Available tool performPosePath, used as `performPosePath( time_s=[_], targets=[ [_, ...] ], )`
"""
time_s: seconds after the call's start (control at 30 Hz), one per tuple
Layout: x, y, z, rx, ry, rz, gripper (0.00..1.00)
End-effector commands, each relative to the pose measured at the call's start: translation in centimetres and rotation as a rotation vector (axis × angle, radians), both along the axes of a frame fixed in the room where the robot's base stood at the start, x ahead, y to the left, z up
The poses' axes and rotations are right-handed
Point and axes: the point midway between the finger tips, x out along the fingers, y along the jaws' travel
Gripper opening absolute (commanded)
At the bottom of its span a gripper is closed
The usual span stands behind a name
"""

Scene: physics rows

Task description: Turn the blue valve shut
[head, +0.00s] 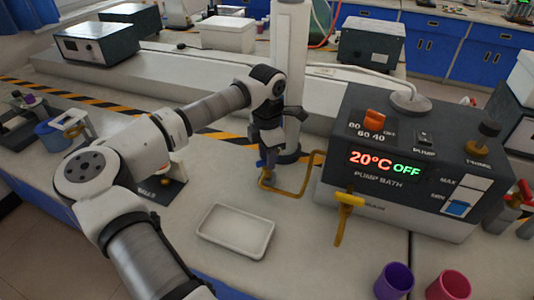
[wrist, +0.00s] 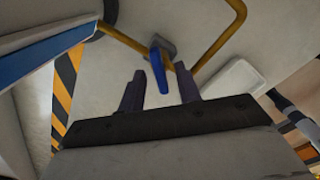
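The blue valve handle (wrist: 159,70) shows in the wrist view as a short blue lever on a grey fitting in a yellow pipe (wrist: 220,40). In the head view only a small bit of blue (head: 259,163) shows below my gripper (head: 266,152), beside the yellow pipe (head: 284,191). In the wrist view my gripper (wrist: 161,90) has its two dark fingers apart, with the blue lever in the gap between their tips. I cannot tell whether either finger touches it. The arm hides part of the valve in the head view.
The pump bath (head: 400,165) stands to the right, reading 20°C OFF, with a yellow valve handle (head: 346,212) at its front. A white tray (head: 236,230) lies in front of the pipe. Purple (head: 393,282) and red (head: 450,286) cups stand at front right. A white column (head: 289,70) rises behind my gripper.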

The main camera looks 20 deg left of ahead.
Motion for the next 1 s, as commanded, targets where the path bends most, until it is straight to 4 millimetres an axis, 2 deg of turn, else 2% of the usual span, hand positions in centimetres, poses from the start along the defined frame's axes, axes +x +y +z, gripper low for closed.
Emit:
performPosePath(
  time_s=[0.1,0.37,0.73,1.0],
  targets=[
    [0.00,0.00,0.01,0.000,0.000,0.000,0.34],
    [0.01,-0.01,0.04,0.000,0.000,0.000,0.00],
    [0.01,-0.01,-0.03,0.000,0.000,-0.034,0.00],
    [0.03,0.03,-0.13,0.001,-0.001,-0.189,0.00]
  ],
)
